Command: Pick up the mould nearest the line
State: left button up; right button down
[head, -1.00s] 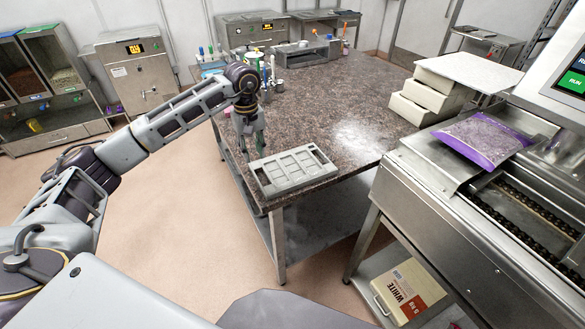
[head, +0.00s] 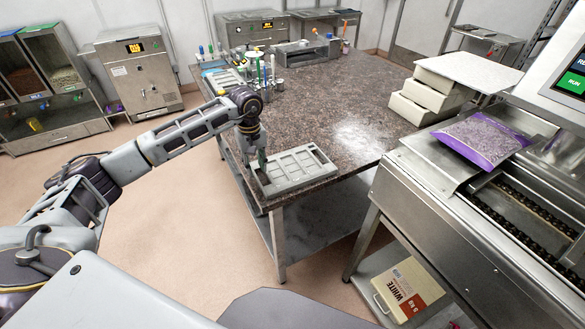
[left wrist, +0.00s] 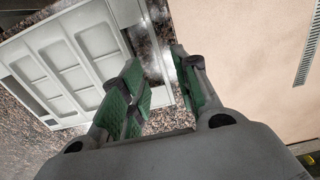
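A grey mould (head: 295,170) with several shallow compartments lies flat on the near corner of the speckled stone table (head: 350,95). My left gripper (head: 262,160) points down at the mould's left end in the head view. In the left wrist view the gripper (left wrist: 162,78) is open. Its green-padded fingers stand apart, with the edge of the mould (left wrist: 75,60) between or just below them. I cannot tell whether the pads touch it. My right gripper is not in view.
Another grey mould (head: 222,78) lies at the table's far left, beside a cluster of tools and cups (head: 270,75). A steel conveyor machine (head: 440,190) carries a purple bag (head: 482,140).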

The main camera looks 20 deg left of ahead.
aim_at(257, 178)
pick_arm(q)
jog(key=shift+s+d+f+p, duration=0.15)
jog(key=shift+f+p, duration=0.15)
jog(key=shift+f, duration=0.5)
jog(key=shift+s+d+f+p, duration=0.15)
jog(key=shift+f+p, duration=0.1)
jog(key=shift+f, duration=1)
jog(key=shift+a+f, duration=0.1)
jog(key=shift+f, duration=0.45)
jog(key=shift+c, duration=0.3)
grip_shut()
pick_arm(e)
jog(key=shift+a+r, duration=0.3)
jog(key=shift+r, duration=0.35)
pick_arm(q)
jog(key=shift+r, duration=0.1)
